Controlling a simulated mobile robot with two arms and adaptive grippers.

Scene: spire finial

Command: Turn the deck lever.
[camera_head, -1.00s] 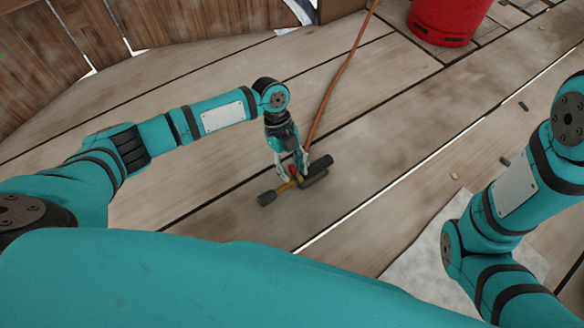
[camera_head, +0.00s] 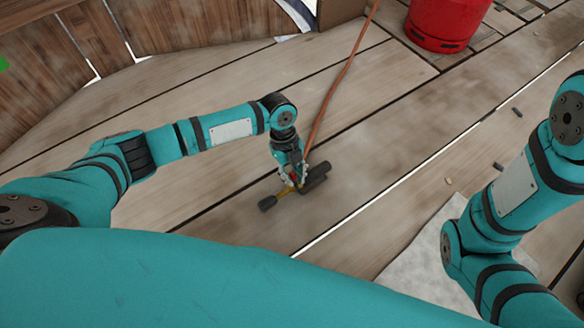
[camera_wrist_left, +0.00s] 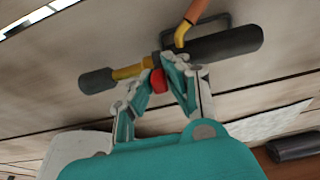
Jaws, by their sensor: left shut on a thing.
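A tool like a gas torch lies on the wooden deck, with a black grip (camera_head: 267,203), a yellow metal middle and a thicker black tube (camera_head: 318,171). In the left wrist view, the black tube (camera_wrist_left: 225,45) is at upper right and the yellow middle (camera_wrist_left: 128,71) is left of centre. A small red part (camera_wrist_left: 158,80) on the tool, which seems to be the lever, sits between my left fingertips. My left gripper (camera_head: 291,187) points down at the tool and is shut on this red part, which the fingers partly hide. My right gripper is out of view.
An orange hose (camera_head: 335,88) runs from the tool toward the top of the head view. A red cylinder (camera_head: 440,25) stands at the back right. A wooden wall (camera_head: 200,25) is at the back left. Small loose bits lie on the deck at right.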

